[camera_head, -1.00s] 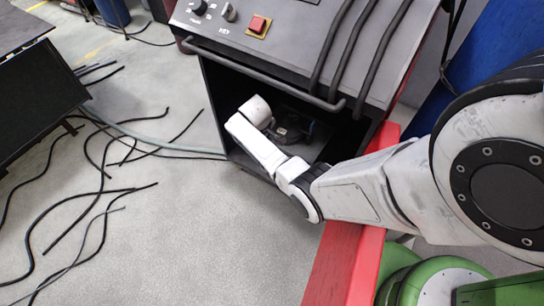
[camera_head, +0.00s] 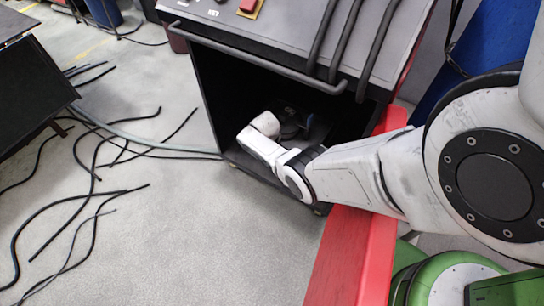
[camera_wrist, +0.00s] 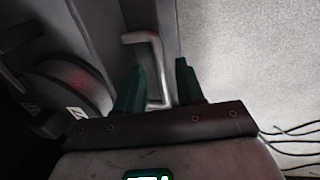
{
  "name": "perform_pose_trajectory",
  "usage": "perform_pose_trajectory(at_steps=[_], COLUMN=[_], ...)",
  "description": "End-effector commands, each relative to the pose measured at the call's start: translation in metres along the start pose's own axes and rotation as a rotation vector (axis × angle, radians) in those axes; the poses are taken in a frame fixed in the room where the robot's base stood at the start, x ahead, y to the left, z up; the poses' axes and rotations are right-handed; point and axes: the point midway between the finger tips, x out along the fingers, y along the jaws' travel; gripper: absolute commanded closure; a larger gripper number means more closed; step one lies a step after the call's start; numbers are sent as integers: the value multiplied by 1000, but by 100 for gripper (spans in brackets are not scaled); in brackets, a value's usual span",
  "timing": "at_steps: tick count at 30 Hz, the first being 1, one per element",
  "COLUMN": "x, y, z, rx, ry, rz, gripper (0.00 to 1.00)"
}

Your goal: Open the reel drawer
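A pale metal bar handle (camera_wrist: 157,65) shows in the wrist view, fixed to a grey panel (camera_wrist: 97,25) that looks like the drawer front. A reel of dark reddish cable (camera_wrist: 75,82) sits left of it. My gripper (camera_wrist: 161,66) is open, with one dark green finger on each side of the handle in the picture. I see a gap between the handle and the right finger; contact with the left finger is unclear. In the head view my gripper (camera_head: 292,124) is low inside the dark cabinet (camera_head: 222,95), partly hidden by my wrist. How far the drawer is open cannot be told.
A front rail (camera_head: 255,62) and black hoses (camera_head: 322,35) are on the cabinet top. A red beam (camera_head: 350,255) lies under my forearm, with a green machine (camera_head: 450,280) at lower right. Loose cables (camera_head: 95,190) lie on the floor at left; floor between is clear.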

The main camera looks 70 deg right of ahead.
Motion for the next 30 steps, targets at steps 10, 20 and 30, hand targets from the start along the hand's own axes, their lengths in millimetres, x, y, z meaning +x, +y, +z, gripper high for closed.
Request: perform_pose_trajectory(at_steps=[10,20,30], x=[3,3,3], y=[0,0,0], z=[0,0,0], rx=[1,1,0], ry=[0,0,0], rz=[0,0,0], gripper=[62,93,100])
